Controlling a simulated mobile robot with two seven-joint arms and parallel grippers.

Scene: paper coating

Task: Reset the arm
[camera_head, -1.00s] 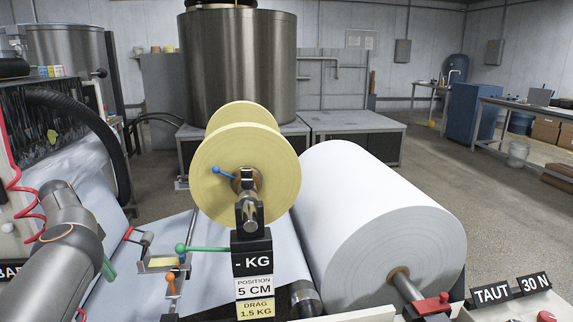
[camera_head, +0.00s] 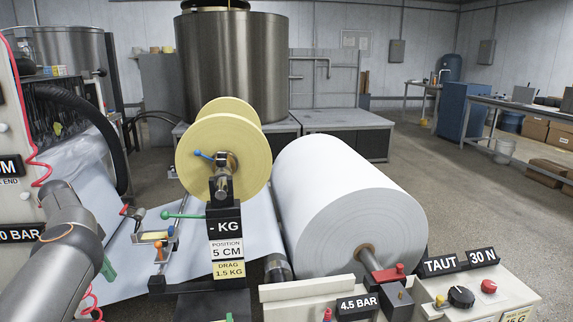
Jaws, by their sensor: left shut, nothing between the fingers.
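My left arm (camera_head: 62,245) comes in from the lower left as a grey tube. My right gripper is out of view. A pale yellow spool (camera_head: 205,158) stands upright on a black post at centre left. A large white paper roll (camera_head: 335,195) lies to its right, with a white sheet (camera_head: 258,225) beside it.
A control panel (camera_head: 497,297) with knobs and black labels fills the lower right. A steel tank (camera_head: 232,70) stands behind. The floor (camera_head: 430,185) at right is clear.

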